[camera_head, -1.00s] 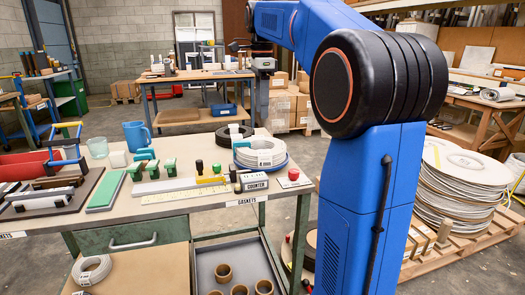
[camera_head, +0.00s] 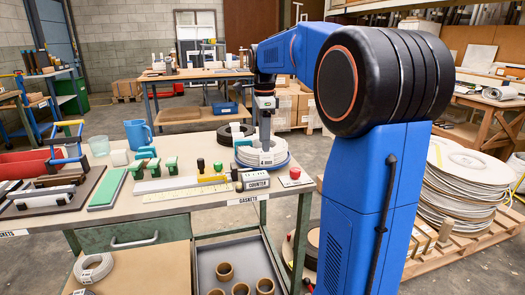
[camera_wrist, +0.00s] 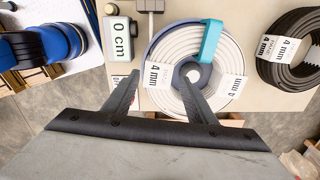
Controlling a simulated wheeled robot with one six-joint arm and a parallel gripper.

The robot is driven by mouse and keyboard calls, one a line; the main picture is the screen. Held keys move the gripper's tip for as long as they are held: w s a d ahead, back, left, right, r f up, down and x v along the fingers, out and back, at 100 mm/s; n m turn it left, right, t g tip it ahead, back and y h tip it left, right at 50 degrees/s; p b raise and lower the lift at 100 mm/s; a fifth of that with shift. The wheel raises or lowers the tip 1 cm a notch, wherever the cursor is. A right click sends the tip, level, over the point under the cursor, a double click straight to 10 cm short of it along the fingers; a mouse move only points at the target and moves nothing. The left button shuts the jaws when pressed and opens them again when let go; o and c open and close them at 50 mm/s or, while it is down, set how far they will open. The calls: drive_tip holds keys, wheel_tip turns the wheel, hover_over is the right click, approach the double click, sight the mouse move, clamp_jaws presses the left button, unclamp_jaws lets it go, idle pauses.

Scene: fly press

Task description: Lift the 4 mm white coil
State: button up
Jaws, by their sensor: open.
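The white coil (camera_head: 262,150) lies flat in a stack on a blue coil (camera_head: 275,166) at the right end of the near bench. In the wrist view the white coil (camera_wrist: 215,100) bears labels reading 4 mm, and a teal piece (camera_wrist: 211,42) sits over its far rim. My gripper (camera_head: 266,106) is over the coil from above, pointing down. In the wrist view my open gripper (camera_wrist: 157,74) has one finger at the coil's centre hole and the other just outside its left side. Whether either finger touches the coil, I cannot tell.
A black coil (camera_wrist: 292,50), also labelled 4 mm, lies beside the white one. A counter box (camera_head: 254,180) stands in front of the stack and a red button (camera_head: 295,173) to its right.

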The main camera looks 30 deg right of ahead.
drive_tip(key=shift+s+d+f, duration=0.1)
drive_tip(key=shift+d+f, duration=0.05)
drive_tip(key=shift+f, duration=2.5)
drive_tip(key=shift+r, duration=0.1)
clamp_jaws()
